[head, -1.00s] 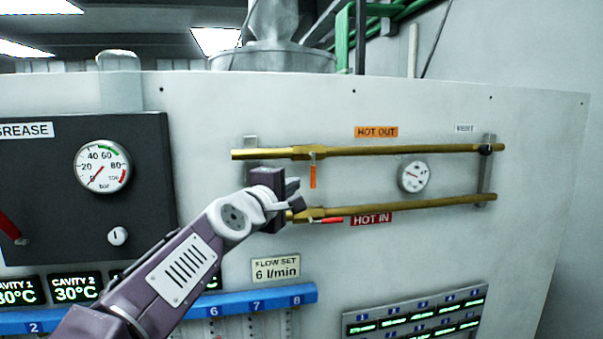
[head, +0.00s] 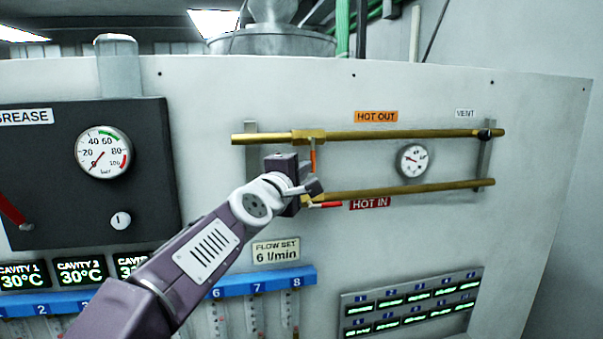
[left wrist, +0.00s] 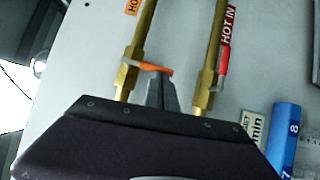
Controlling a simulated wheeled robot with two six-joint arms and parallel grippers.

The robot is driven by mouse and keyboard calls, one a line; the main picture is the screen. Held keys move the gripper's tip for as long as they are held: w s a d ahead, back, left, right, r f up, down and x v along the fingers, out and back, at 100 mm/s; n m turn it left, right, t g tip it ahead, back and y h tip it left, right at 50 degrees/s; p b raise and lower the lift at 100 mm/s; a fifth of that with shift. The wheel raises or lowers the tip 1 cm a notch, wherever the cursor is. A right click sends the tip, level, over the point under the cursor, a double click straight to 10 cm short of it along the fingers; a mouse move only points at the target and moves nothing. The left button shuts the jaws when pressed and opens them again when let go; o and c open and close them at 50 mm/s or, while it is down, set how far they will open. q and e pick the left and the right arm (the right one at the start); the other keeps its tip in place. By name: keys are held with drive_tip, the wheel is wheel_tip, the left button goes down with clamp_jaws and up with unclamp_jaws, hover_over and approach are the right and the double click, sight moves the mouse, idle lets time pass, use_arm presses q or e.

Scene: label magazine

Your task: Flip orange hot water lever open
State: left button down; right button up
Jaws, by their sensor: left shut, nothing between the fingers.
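The orange lever (head: 313,160) hangs down from the valve on the upper brass pipe (head: 400,134), crosswise to the pipe, under the orange HOT OUT label (head: 376,117). In the left wrist view the orange lever (left wrist: 151,68) reaches from the hot out pipe toward the other pipe. My left gripper (head: 313,187) is shut and empty, near the lever's lower end. In the left wrist view its closed fingertips (left wrist: 158,82) are right at the lever; I cannot tell whether they touch. My right gripper is not in view.
The lower brass pipe (head: 420,190) has a red lever (head: 326,205) lying along it near the HOT IN label (head: 370,203). A small gauge (head: 412,160) sits between the pipes. The blue numbered rail (head: 260,281) runs below. Bare panel lies to the right.

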use_arm(q)
drive_tip(key=w+d+r+n+t+y+b, duration=0.2)
drive_tip(key=d+n+t+y+b, duration=0.4)
drive_tip(key=n, duration=1)
drive_tip(key=shift+d+r+n+t+y+b, duration=0.4)
drive_tip(key=shift+d, duration=0.65)
drive_tip(key=shift+w+d, duration=0.1)
drive_tip(key=shift+d, duration=0.05)
